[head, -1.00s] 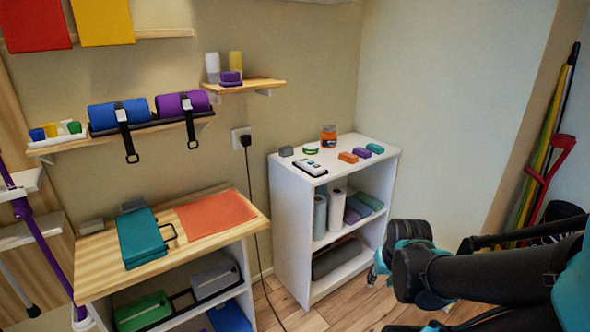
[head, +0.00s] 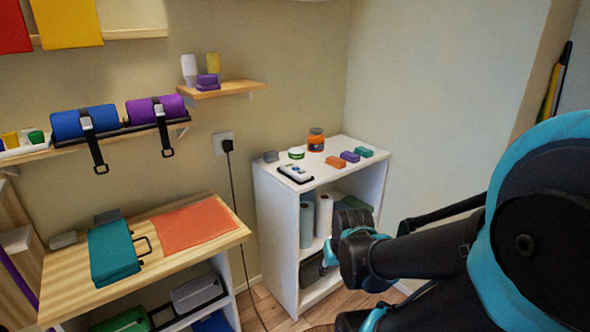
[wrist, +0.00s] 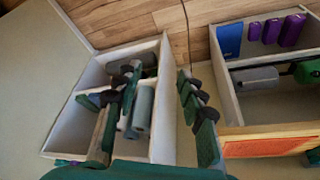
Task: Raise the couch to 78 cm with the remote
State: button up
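A white hand-held device with small buttons, probably the remote (head: 296,172), lies in a black holder on top of the white shelf unit (head: 276,235), near its front left edge. The couch is not in view. My gripper shows in the wrist view (wrist: 157,85) with its two dark green fingers spread apart and nothing held between them. In the head view my gripper (head: 328,258) is low in front of the shelf unit, below and to the right of the device, partly hidden by my wrist. The device cannot be made out in the wrist view.
On the unit's top stand an orange jar (head: 316,141), a green-white tub (head: 296,153), a grey block (head: 270,156) and several coloured blocks. Paper rolls (head: 307,222) stand inside. A wooden-topped bench (head: 70,268) is on the left. A black cable (head: 236,190) hangs between them.

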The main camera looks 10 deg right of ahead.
grip_shut()
dwell(1.4)
